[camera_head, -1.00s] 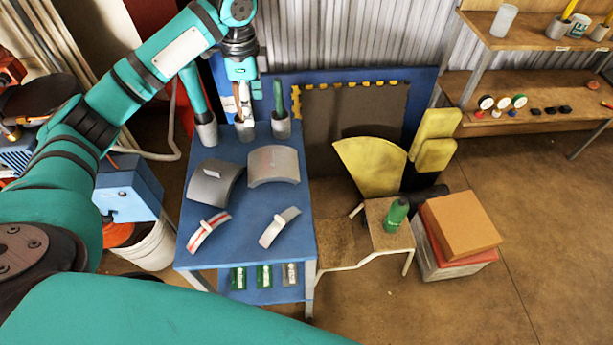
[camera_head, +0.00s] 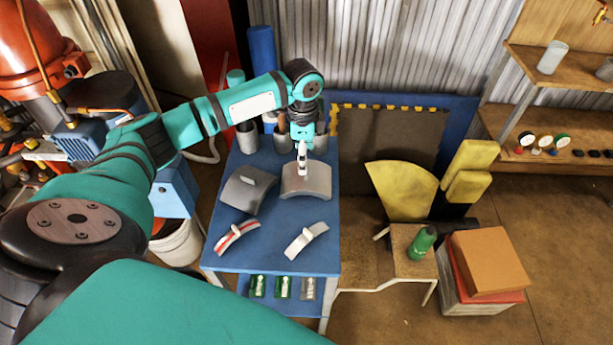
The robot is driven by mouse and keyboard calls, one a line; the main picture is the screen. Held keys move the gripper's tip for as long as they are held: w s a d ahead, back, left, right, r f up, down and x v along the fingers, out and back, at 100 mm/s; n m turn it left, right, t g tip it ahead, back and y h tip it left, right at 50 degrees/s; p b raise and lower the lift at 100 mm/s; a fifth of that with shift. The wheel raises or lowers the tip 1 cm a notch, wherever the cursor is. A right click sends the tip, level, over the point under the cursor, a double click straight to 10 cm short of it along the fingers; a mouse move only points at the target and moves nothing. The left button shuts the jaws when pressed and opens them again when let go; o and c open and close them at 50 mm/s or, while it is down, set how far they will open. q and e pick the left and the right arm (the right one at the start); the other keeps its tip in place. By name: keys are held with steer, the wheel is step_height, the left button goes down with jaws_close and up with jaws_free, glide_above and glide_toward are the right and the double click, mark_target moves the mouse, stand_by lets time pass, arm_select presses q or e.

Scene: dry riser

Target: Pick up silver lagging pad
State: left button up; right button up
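The silver lagging pad (camera_head: 315,184) is a light grey curved pad lying arched on the blue table (camera_head: 272,238), toward its back right. My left gripper (camera_head: 303,172) points down at the top middle of this pad and covers its centre. The fingertips look close together and at or just above the pad's top. I cannot tell whether they touch or grip it. A darker grey curved pad (camera_head: 240,195) lies to the left, apart from the gripper. My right gripper is out of view.
A red-and-white curved piece (camera_head: 237,238) and a pale curved piece (camera_head: 305,241) lie at the table front. Grey cups (camera_head: 247,138) stand at the back, close to my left wrist. A small bench (camera_head: 411,262) with a green bottle (camera_head: 423,243) stands right of the table.

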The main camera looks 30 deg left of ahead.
mark_target(306, 177)
arm_select(q)
steer(key=f, duration=0.3)
steer(key=f+p, duration=0.1)
steer(key=f, duration=0.1)
steer(key=shift+w+d, duration=0.15)
steer(key=shift+d, duration=0.15)
steer(key=shift+c, duration=0.4)
steer(key=c, duration=1.1)
